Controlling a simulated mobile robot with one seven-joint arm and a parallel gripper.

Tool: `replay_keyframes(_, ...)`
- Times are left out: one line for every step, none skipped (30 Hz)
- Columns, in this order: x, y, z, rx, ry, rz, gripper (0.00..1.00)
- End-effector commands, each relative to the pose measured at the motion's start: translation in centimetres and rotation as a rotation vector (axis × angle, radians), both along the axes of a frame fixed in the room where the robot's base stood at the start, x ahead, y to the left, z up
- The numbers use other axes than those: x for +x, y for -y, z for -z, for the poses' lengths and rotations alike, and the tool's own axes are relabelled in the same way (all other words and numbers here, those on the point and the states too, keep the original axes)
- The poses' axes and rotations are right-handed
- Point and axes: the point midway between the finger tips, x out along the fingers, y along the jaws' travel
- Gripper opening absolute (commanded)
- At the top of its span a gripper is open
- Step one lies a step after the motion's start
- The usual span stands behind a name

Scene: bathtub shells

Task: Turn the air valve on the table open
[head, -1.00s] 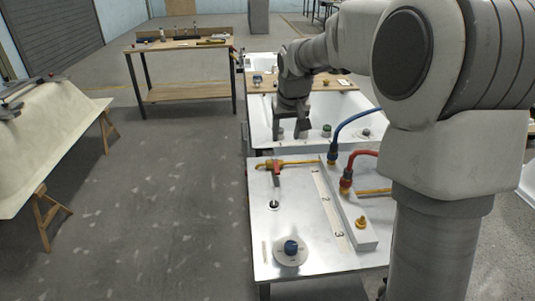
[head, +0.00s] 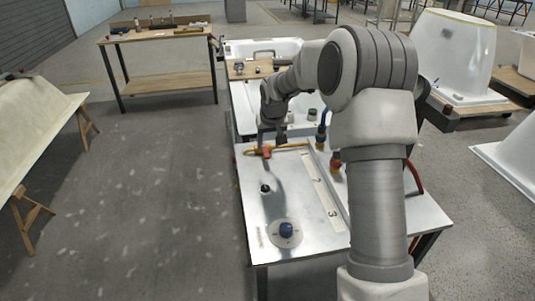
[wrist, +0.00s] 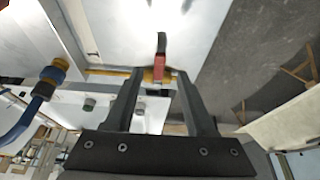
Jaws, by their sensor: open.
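The air valve has a red handle (head: 266,151) on a yellow brass-coloured pipe (head: 292,146) along the far edge of the metal table (head: 262,216). In the wrist view the red handle (wrist: 161,62) points away across the pipe (wrist: 108,72), roughly at right angles to it. My gripper (head: 271,140) is over the far edge of the table, close to the valve. In the wrist view my gripper (wrist: 160,74) is open and empty, with the handle's base lined up between its fingertips. I cannot tell whether the fingers touch the valve.
A blue knob (head: 286,229) on a round plate and a small dark fitting (head: 265,188) are on the table. Blue (head: 322,130) and red (head: 413,178) hoses stand at its right. A white tub shell (head: 243,121) lies behind.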

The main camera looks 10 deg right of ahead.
Motion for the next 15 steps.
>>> replay_keyframes(0.4,-0.1,1.3,0.001,-0.004,-0.001,0.55)
replay_keyframes(0.6,-0.1,1.8,0.001,-0.003,-0.001,0.55)
replay_keyframes(0.9,-0.1,2.5,0.0,-0.003,-0.002,0.55)
replay_keyframes(1.1,-0.1,2.9,0.0,-0.003,-0.002,0.55)
replay_keyframes(1.3,-0.1,3.4,0.0,-0.003,-0.002,0.55)
replay_keyframes(1.5,-0.1,3.9,0.001,-0.002,-0.001,0.55)
replay_keyframes(1.7,-0.1,4.3,0.001,-0.001,-0.001,0.55)
replay_keyframes(1.8,-0.1,4.6,0.001,-0.002,0.0,0.55)
replay_keyframes(2.0,-0.1,4.9,0.001,-0.001,0.0,0.55)
replay_keyframes(2.1,-0.1,5.1,0.001,-0.001,0.0,0.55)
replay_keyframes(2.2,-0.1,5.3,0.001,0.0,0.0,0.55)
replay_keyframes(2.3,0.0,5.6,0.0,-0.001,0.0,0.55)
replay_keyframes(2.3,0.0,5.7,0.0,-0.001,-0.001,0.55)
replay_keyframes(2.4,0.0,5.8,0.0,-0.001,-0.001,0.55)
replay_keyframes(2.4,0.0,5.9,0.0,-0.001,-0.001,0.55)
